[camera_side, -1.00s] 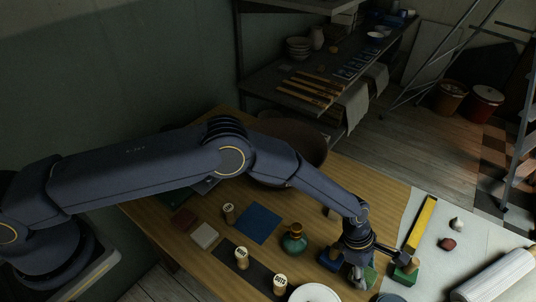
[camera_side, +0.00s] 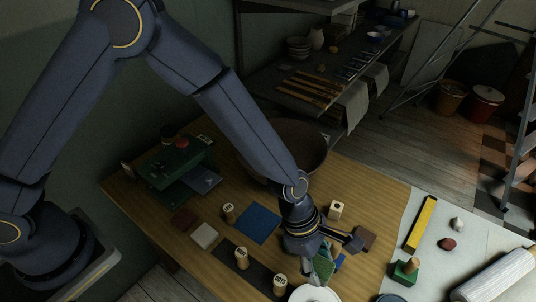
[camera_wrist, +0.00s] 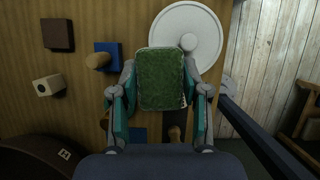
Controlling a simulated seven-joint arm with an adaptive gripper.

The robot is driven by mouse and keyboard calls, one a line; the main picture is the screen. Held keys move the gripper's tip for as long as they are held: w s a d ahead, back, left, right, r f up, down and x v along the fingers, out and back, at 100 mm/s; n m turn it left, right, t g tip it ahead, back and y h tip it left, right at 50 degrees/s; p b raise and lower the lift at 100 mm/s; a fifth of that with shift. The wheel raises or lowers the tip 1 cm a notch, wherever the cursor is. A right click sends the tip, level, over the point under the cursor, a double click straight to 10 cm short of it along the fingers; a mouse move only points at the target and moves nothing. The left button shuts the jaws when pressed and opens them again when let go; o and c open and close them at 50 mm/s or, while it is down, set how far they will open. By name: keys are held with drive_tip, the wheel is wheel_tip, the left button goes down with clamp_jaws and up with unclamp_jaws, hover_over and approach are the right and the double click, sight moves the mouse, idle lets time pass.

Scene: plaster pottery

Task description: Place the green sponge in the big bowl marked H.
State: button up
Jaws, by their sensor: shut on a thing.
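The green sponge (camera_wrist: 162,82) is between the two fingers of my gripper (camera_wrist: 161,100) in the wrist view, held above the table. In the side view, my gripper (camera_side: 320,262) points down over the front of the table, with the sponge (camera_side: 324,266) partly hidden by its fingers. The big dark brown bowl (camera_side: 309,150) stands at the back of the table, partly hidden by my arm. Its near rim also shows at the lower left of the wrist view (camera_wrist: 28,142), with a pale mark that looks like an H. My gripper is apart from the bowl.
A white disc (camera_side: 314,294) is at the front edge. A blue square (camera_side: 257,223) and several wooden stamps (camera_side: 241,258) lie left. A yellow level (camera_side: 421,222) lies right.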

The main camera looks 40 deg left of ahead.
drive_tip(key=w+a+r+n+t+y, duration=0.1)
drive_tip(key=w+a+n, duration=0.35)
drive_tip(key=a, duration=0.55)
drive_tip(key=w+a+r+n+t+y, duration=0.1)
drive_tip(key=w+a+n, duration=0.35)
drive_tip(key=a, duration=0.55)
drive_tip(key=w+a+r+n+t+y, duration=0.15)
drive_tip(key=w+a+n, duration=0.3)
drive_tip(key=a, duration=0.55)
drive_tip(key=shift+m+h, duration=0.25)
drive_tip(key=shift+h, duration=0.1)
drive_tip(key=w+f, duration=0.8)
drive_tip(key=w, duration=0.1)
drive_tip(key=w+f, duration=0.4)
drive_tip(key=shift+w+d+f, duration=0.25)
drive_tip(key=shift+w+d, duration=0.05)
drive_tip(key=shift+w, duration=0.1)
drive_tip(key=shift+f, duration=0.25)
drive_tip(key=shift+f, duration=0.1)
drive_tip(key=shift+f, duration=0.5)
